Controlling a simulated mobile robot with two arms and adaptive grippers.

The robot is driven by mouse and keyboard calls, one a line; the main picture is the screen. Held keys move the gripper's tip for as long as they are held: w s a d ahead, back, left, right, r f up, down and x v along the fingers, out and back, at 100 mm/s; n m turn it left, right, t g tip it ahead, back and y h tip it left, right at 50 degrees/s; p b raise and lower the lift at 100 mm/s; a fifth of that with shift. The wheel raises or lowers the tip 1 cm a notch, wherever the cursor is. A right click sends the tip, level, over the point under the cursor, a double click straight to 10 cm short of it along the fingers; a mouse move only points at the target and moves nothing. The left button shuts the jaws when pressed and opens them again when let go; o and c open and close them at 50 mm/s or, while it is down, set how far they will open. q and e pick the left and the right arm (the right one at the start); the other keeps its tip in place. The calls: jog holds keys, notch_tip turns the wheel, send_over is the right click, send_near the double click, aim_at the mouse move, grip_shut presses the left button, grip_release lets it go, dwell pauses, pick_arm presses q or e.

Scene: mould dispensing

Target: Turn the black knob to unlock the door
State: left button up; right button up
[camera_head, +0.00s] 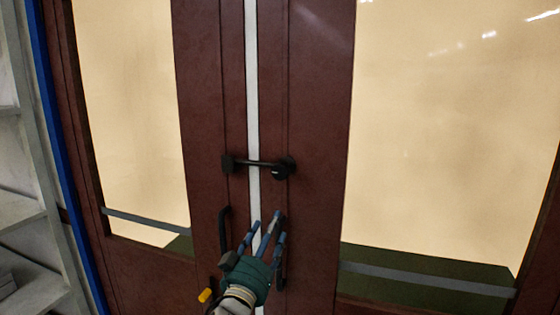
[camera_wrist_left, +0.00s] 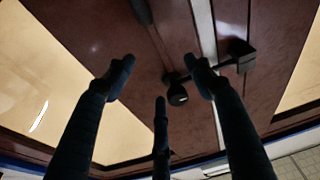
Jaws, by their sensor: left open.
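The black knob (camera_head: 281,172) is on the right door leaf, at the right end of a dark horizontal latch bar (camera_head: 258,163) that crosses the white strip between the leaves. The bar's left end sits in a black block (camera_head: 228,164) on the left leaf. My left gripper (camera_head: 268,222) is open and empty, below the knob, its fingers pointing up toward it. In the left wrist view, the knob (camera_wrist_left: 177,95) shows between the middle and right fingers of the gripper (camera_wrist_left: 160,78). I cannot tell the exact gap, but no finger visibly grips the knob. My right gripper is not in view.
The dark red double door (camera_head: 320,130) has large pale glass panes. A black pull handle (camera_head: 224,230) is on the left leaf, and another is partly hidden behind my gripper. Pale shelving (camera_head: 30,220) stands at the far left beside a blue vertical edge.

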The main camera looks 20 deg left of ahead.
pick_arm(q)
jog(key=t, duration=0.2)
send_near(279, 174)
jog(key=p+x, duration=0.4)
jog(key=x, duration=0.7)
jog(key=c, duration=0.3)
grip_shut()
